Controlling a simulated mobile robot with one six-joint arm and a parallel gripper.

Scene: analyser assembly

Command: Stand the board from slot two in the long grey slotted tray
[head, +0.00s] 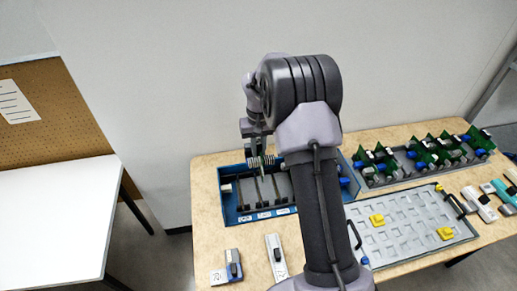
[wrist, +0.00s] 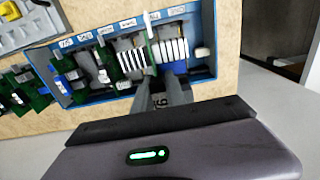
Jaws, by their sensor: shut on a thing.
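My gripper (head: 257,152) is over the left part of a blue slotted box (head: 230,204). The slot labels are too small to read surely. The long grey slotted tray (head: 373,181) is at the back right, with several green boards (head: 425,152) standing in it.
A grey pocketed tray (head: 405,226) with yellow pieces (head: 377,220) and black handles lies in front of the long tray. Small devices (head: 276,257) lie at the table's front and right edges. A white table (head: 60,220) stands apart at the left. A wall is behind.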

